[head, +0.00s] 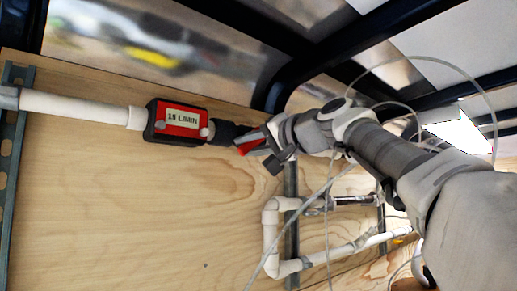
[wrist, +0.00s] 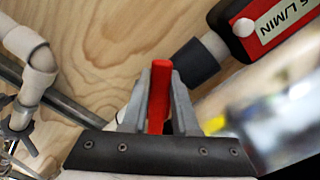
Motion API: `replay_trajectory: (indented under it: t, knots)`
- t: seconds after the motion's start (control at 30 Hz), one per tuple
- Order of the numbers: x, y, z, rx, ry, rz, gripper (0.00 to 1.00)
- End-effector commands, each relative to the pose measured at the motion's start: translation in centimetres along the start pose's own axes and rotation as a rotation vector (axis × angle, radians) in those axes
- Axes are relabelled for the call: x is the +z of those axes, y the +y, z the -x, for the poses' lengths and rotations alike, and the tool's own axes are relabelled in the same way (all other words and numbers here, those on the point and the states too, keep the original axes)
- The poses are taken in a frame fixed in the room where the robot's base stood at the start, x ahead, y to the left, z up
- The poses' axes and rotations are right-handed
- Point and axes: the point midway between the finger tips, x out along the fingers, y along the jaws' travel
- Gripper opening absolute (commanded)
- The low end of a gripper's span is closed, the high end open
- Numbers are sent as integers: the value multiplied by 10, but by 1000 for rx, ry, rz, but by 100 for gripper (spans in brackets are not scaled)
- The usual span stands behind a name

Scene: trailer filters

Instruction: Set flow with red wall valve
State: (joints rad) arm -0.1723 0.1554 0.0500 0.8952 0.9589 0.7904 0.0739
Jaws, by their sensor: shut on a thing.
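The red valve handle (head: 250,142) sits on the pipe at the wall, just right of the flow meter. In the wrist view the red handle (wrist: 160,90) stands between the two fingers of my gripper (wrist: 158,100), which is shut on it. My gripper (head: 268,140) also shows in the head view, reaching in from the right. The red and black flow meter (head: 178,122) reads 15 L/MIN. A corner of the meter (wrist: 268,28) shows at the top right of the wrist view. The valve body is mostly hidden behind the handle and my fingers.
A white pipe (head: 75,107) runs left from the meter along the plywood wall (head: 130,210). White elbow piping (head: 270,235) lies below my arm, by a metal strut (head: 291,190). Thin loose cables hang around my arm. Dark frame bars (head: 275,90) cross above.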

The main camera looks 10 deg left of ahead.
Motion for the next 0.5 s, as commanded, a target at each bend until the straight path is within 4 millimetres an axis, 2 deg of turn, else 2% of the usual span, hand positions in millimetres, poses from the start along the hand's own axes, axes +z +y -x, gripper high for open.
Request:
replay_trajectory:
  t: [0.5]
  knots:
    - [0, 2, 0, 1, -2, 39, 0]
